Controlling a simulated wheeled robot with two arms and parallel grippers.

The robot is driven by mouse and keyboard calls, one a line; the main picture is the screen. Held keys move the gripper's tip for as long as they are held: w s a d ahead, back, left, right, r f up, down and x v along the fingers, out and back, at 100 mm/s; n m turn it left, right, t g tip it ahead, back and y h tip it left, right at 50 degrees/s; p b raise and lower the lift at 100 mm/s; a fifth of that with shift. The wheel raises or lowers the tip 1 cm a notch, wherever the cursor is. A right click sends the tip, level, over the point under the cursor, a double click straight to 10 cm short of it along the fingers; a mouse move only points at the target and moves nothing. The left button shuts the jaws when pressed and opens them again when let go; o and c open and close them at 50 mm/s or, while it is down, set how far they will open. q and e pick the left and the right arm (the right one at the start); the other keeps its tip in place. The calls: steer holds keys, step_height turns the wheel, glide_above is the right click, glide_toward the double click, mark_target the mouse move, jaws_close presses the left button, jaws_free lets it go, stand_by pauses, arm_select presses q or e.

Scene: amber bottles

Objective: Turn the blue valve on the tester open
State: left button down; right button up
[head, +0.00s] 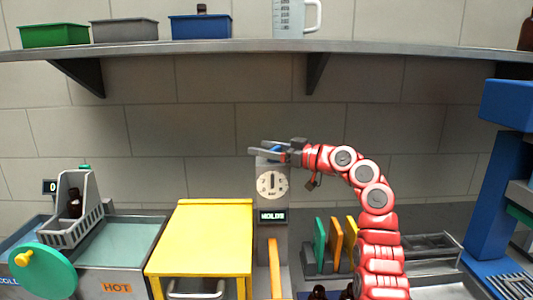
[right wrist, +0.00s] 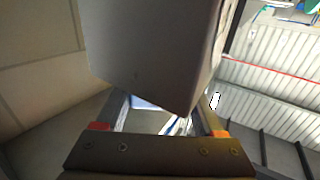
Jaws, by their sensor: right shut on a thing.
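The tester (head: 271,202) is a grey upright box with a round dial and a small lit display that seems to read HOLDS. The blue valve (head: 276,149) is at its top, mostly hidden by my fingers. My right gripper (head: 270,147) reaches in from the right at the tester's top and is shut on the blue valve. In the right wrist view, my two fingers (right wrist: 160,112) stand on either side of a bit of blue, and a large grey block fills the space ahead. The valve's exact angle cannot be told. My left gripper is not in view.
A yellow stand (head: 205,235) is left of the tester. A rack with green and orange plates (head: 336,240) is right of it, behind my arm. A shelf (head: 250,46) with bins and a jug (head: 289,18) runs above. A blue frame (head: 500,170) stands far right.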

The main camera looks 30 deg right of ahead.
steer(key=shift+r+n+g+y+p, duration=0.25)
steer(key=shift+n+g+y, duration=0.2)
steer(key=shift+y, duration=0.25)
steer(key=shift+s+a+n+g+y+p, duration=0.15)
steer(key=shift+a+n+g+y+p, duration=0.15)
steer(key=shift+n+g+y+p, duration=0.6)
steer(key=shift+s+a+f+n+g+y+p, duration=0.1)
steer(key=shift+n+g+y+p, duration=0.3)
steer(key=shift+y+p, duration=0.15)
steer(key=shift+s+a+n+g+y+p, duration=0.1)
steer(key=shift+n+g+y+p, duration=0.15)
steer(key=shift+n+y+p, duration=0.25)
steer(key=shift+f+p, duration=0.1)
steer(key=shift+p, duration=0.35)
steer(key=shift+g+y, duration=0.25)
steer(key=shift+g, duration=0.05)
steer(key=shift+f, duration=0.2)
steer(key=o, duration=1.4)
steer(key=shift+a, duration=0.1)
steer(key=shift+r, duration=0.1)
